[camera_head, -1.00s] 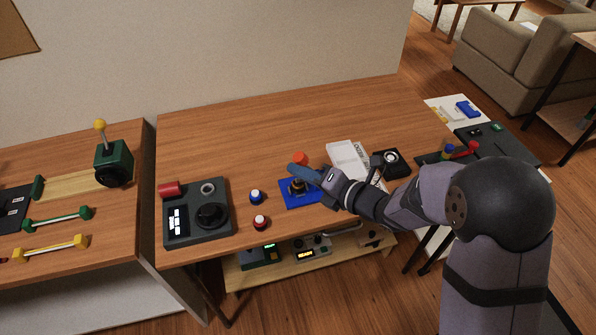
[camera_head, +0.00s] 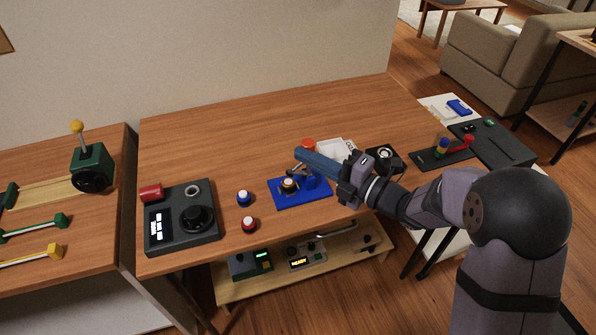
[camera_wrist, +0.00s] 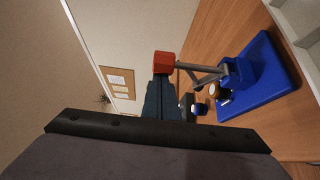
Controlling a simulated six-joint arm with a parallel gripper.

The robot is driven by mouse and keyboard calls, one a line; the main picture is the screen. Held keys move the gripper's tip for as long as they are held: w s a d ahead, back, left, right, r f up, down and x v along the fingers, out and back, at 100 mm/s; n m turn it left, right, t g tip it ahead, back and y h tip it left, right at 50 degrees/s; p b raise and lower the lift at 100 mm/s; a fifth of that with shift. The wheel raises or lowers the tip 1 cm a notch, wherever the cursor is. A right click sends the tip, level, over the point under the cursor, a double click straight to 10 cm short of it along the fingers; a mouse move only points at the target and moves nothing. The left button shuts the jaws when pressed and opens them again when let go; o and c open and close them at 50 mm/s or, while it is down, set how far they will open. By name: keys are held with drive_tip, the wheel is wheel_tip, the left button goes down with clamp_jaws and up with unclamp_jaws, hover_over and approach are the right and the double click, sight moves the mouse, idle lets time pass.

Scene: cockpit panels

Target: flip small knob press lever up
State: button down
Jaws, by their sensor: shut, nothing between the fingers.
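The press (camera_head: 286,201) has a blue base and a lever with a small red-orange knob (camera_head: 308,143). In the head view, the knob shows just behind my gripper's tip, above and beyond the base. In the wrist view, the knob (camera_wrist: 163,62) sits at the end of a grey lever arm (camera_wrist: 198,67) linked to the blue press body (camera_wrist: 239,73). My gripper (camera_head: 299,154) is shut and empty. Its fingertips (camera_wrist: 161,80) appear right at the knob in the wrist view; I cannot tell whether they touch. My fingers partly hide the lever in the head view.
Left of the press stand a blue button (camera_head: 244,198), a red button (camera_head: 249,224) and a dark control box (camera_head: 182,240). A white panel (camera_head: 338,150) and a black dial unit (camera_head: 384,158) lie close to my wrist. The back of the table is clear.

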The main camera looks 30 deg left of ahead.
drive_tip(key=shift+w+d+f+m+t+y+b, duration=0.2)
drive_tip(key=shift+w+d+m+y+b, duration=0.4)
drive_tip(key=shift+b, duration=0.65)
drive_tip(key=shift+w+d+f+m+t+y+b, duration=0.1)
drive_tip(key=shift+w+d+m+t+y+b, duration=0.2)
drive_tip(key=shift+w+d+m+b, duration=0.65)
drive_tip(key=shift+w+d+f+m+t+y+b, duration=0.1)
drive_tip(key=shift+w+d+m+y+b, duration=0.35)
drive_tip(key=shift+m+b, duration=0.8)
drive_tip(key=shift+n+b, duration=0.3)
drive_tip(key=s+d+b, duration=0.1)
drive_tip(key=s+d, duration=0.4)
drive_tip(key=d, duration=0.2)
drive_tip(key=shift+s+d+f+b, duration=0.3)
drive_tip(key=shift+s+f, duration=0.05)
